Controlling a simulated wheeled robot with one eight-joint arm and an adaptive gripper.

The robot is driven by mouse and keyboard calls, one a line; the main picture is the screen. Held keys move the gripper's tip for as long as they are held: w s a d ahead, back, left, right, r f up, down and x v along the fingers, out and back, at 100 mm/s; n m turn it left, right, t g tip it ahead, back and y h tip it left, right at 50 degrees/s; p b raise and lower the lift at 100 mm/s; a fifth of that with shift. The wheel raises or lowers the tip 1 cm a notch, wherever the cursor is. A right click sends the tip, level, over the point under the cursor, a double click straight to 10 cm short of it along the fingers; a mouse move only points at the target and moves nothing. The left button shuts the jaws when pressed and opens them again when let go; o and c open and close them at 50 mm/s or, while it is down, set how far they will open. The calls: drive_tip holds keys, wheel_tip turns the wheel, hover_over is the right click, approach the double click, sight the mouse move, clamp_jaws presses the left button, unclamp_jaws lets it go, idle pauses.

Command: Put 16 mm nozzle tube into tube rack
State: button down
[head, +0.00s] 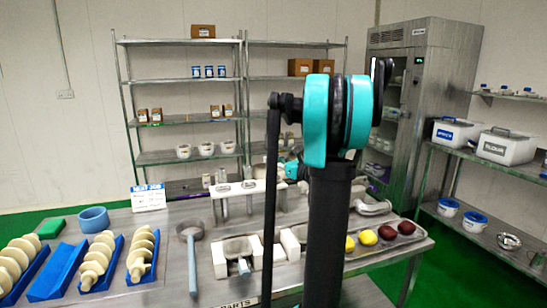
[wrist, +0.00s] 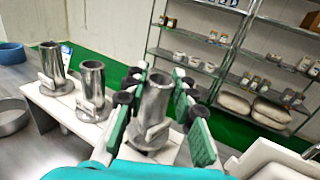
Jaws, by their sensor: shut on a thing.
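The white tube rack (head: 262,187) stands on the steel table; it also shows in the wrist view (wrist: 55,103). Two metal tubes (wrist: 50,66) (wrist: 92,85) stand upright in its left part. My gripper (wrist: 158,84) is shut on a third metal tube (wrist: 151,112), at the rack's right part. This tube is close to upright, with its flange low over or against the white rack top; I cannot tell whether it touches. Its lower end is hidden. In the head view my arm covers most of the gripper and the held tube. No size marking is legible.
A blue ring (head: 94,219), a metal ring with a handle (head: 189,232) and blue trays (head: 62,270) with pale parts lie left on the table. A sign (head: 148,197) stands behind. Red and yellow items (head: 387,233) lie to the right. Steel shelves (head: 188,155) stand behind the table.

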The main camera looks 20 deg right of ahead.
drive_tip(key=shift+f, duration=0.85)
drive_tip(key=c, duration=1.2)
unclamp_jaws()
drive_tip(key=shift+o, duration=0.2)
drive_tip(key=shift+o, duration=1)
drive_tip(key=v, duration=0.7)
drive_tip(key=shift+s, duration=0.2)
drive_tip(key=shift+d, duration=0.15)
